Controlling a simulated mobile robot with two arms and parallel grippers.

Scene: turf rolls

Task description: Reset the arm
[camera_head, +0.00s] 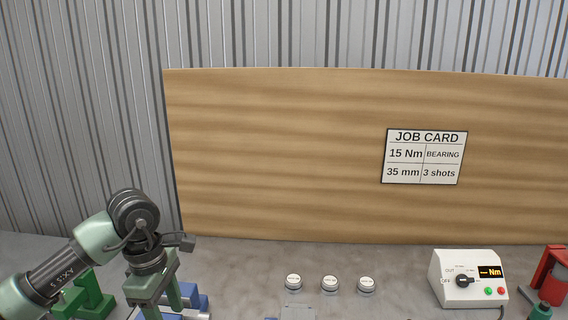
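My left arm (70,265), pale green with dark joints, comes in from the lower left. It bends at a dark round joint and points downward. My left gripper (168,300) is at the bottom edge, in front of a blue fixture (197,300). Its fingertips are not clearly visible, so I cannot tell whether it is open or holds anything. My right arm and gripper are not in view.
Three white-topped round pieces stand in a row, the middle one (330,283) near centre. A white controller box (468,278) and red stand (551,274) are at right. A green fixture (92,297) is lower left. A wooden board (290,150) bears a job card (424,156).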

